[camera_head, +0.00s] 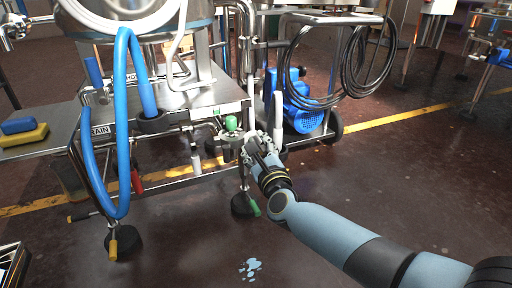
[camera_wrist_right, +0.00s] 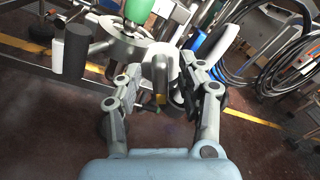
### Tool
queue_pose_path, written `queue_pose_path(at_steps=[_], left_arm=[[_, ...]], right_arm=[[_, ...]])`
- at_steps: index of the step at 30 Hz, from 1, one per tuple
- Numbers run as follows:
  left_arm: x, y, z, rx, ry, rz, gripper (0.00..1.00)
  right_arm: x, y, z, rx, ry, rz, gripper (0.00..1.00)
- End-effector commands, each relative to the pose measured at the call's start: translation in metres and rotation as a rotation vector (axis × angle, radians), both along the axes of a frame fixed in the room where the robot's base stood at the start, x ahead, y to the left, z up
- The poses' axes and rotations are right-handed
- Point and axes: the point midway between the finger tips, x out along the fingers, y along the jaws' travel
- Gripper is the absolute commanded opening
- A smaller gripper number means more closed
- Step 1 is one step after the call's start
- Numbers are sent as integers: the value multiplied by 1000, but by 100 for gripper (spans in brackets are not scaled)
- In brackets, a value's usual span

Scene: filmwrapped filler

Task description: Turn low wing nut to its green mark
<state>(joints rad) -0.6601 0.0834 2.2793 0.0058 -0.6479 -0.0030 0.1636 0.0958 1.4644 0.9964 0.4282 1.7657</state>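My right gripper (camera_head: 260,147) reaches in from the lower right to the fittings at the front corner of the steel skid. In the right wrist view, its two fingers (camera_wrist_right: 160,72) stand apart on either side of a rounded metal piece, which looks like the low wing nut (camera_wrist_right: 158,68), with a yellow tip below. I cannot tell whether either finger touches it. In the head view the gripper hides the wing nut. A green knob (camera_head: 231,123) sits just left of the gripper, and also shows at the top of the wrist view (camera_wrist_right: 138,10). I cannot make out the green mark.
A blue hose (camera_head: 121,130) hangs at the left. A blue pump (camera_head: 303,108) and coiled black hoses (camera_head: 345,80) stand behind the gripper. A dark knob (camera_wrist_right: 76,48) lies left of the fingers. Open floor with a small puddle (camera_head: 250,267) is in front.

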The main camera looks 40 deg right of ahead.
Motion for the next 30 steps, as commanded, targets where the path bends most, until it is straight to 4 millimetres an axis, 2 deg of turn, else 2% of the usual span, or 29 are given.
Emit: queue_pose_path(at_steps=[4,12,18,22,30], left_arm=[[0,0,0,0,0,0,47],[0,0,0,0,-1,0,47],[0,0,0,0,-1,0,47],[0,0,0,0,-1,0,47],[0,0,0,0,-1,0,47]], right_arm=[[-17,6,-2,2,3,0,39],[-73,26,-1,1,4,-1,39],[-103,37,-1,1,2,-2,39],[-111,39,-1,0,1,-1,39],[-112,40,-1,0,1,-1,39]])
